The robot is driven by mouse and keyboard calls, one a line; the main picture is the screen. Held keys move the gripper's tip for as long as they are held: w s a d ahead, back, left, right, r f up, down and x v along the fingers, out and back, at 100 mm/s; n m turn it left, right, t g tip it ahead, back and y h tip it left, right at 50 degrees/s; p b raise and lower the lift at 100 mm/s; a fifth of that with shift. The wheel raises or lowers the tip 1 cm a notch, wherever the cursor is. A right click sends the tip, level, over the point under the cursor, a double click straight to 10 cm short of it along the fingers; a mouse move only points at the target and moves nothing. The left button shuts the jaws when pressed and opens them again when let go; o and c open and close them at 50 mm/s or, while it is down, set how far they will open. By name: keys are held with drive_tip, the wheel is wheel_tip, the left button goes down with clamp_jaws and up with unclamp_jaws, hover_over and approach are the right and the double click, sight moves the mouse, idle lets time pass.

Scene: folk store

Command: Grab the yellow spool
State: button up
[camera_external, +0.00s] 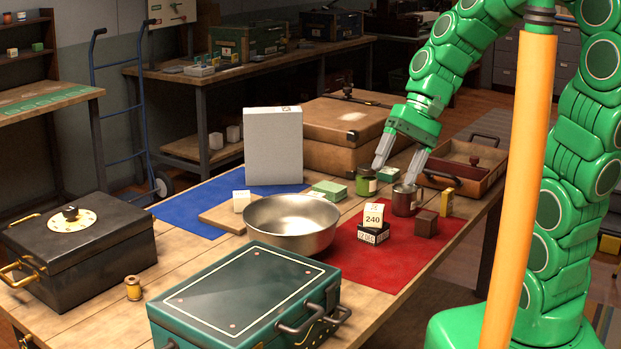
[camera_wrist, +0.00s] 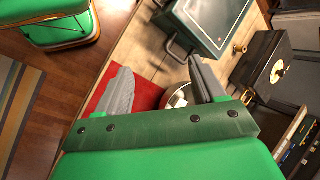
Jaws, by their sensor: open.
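The yellow spool (camera_external: 133,288) stands on the bare wood at the front left of the table, between the black box and the green case. In the wrist view it is a small yellow shape (camera_wrist: 240,47) near the black box. My gripper (camera_external: 394,172) is open and empty, with its fingers apart and pointing down over the far right part of the table, by the green and dark red cans. It is far from the spool. The fingers (camera_wrist: 160,68) also show in the wrist view.
The black box (camera_external: 105,245) stands left of the spool and the green case (camera_external: 247,293) right of it. A metal bowl (camera_external: 291,240), white box (camera_external: 274,146), green can (camera_external: 366,182), dark red can (camera_external: 404,199) and number block (camera_external: 373,217) stand between gripper and spool or nearby.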

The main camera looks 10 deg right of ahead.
sight(129, 281)
drive_tip(key=w+a+f+m+g+y, duration=0.1)
drive_tip(key=w+a+m+y, duration=0.15)
drive_tip(key=a, duration=0.85)
drive_tip(key=w+a+m+g+y, duration=0.1)
drive_tip(key=w+a+m+y, duration=0.15)
drive_tip(key=a, duration=0.95)
drive_tip(key=w+a+f+m+g+y, duration=0.1)
drive_tip(key=w+a+m+y, duration=0.15)
drive_tip(key=a, duration=0.85)
drive_tip(key=a+f+m+t, duration=0.1)
drive_tip(key=a+f+m, duration=0.2)
drive_tip(key=f, duration=0.4)
drive_tip(key=w+a+f+m+t, duration=0.1)
drive_tip(key=a+f+m, duration=0.2)
drive_tip(key=a+f, duration=0.2)
drive_tip(key=w+a+f+m+t, duration=0.1)
drive_tip(key=a+f+m+t, duration=0.1)
drive_tip(key=a+f, duration=0.3)
wheel_tip(129, 281, down, 4)
drive_tip(key=shift+f+m, duration=0.25)
drive_tip(key=shift+m, duration=0.5)
drive_tip(key=shift+y, duration=0.25)
drive_tip(key=shift+x, duration=3.85)
drive_tip(key=shift+w, duration=0.15)
drive_tip(key=shift+c, duration=0.3)
drive_tip(key=c, duration=1)
drive_tip(key=shift+r, duration=0.15)
drive_tip(key=shift+c, duration=0.2)
